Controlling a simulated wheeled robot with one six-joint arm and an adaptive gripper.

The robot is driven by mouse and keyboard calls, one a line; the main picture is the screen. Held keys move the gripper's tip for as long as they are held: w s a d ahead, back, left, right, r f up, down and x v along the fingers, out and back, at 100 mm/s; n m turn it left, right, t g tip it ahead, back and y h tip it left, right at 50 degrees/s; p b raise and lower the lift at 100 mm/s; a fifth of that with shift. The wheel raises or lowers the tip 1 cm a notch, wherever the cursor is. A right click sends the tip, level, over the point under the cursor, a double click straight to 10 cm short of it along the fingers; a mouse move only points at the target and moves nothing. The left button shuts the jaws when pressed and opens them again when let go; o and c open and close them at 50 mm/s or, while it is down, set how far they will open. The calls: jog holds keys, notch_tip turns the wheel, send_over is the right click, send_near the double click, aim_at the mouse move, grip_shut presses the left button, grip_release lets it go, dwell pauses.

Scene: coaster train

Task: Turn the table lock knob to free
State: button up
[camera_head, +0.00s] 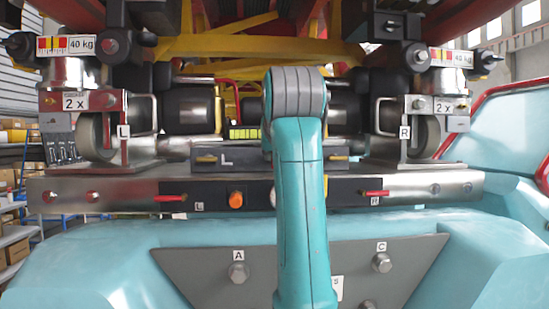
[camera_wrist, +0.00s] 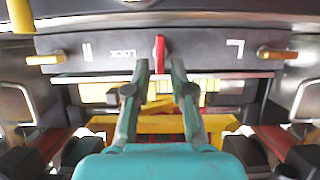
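The lock knob (camera_wrist: 160,50) is a narrow red bar in the wrist view. It stands vertical in the picture on a dark panel (camera_wrist: 205,54), beside the upside-down word LOCK. My gripper (camera_wrist: 160,66) is open, with its two fingertips on either side of the knob's lower end in the picture. Gaps show between the knob and both fingers; I cannot tell how far the fingertips are from the panel. In the head view my teal arm hides the knob and gripper; part of the dark panel (camera_head: 225,160) marked L shows beside it.
Brass pegs (camera_wrist: 45,59) and (camera_wrist: 277,54) stick out at both ends of the panel. In the head view, red levers (camera_head: 170,198) and (camera_head: 375,194) and an orange button (camera_head: 236,200) sit on the steel beam (camera_head: 120,192) below. Wheel brackets flank the panel.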

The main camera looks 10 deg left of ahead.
jog(key=v, duration=0.7)
jog(key=shift+s, duration=0.4)
jog(key=shift+d, duration=0.1)
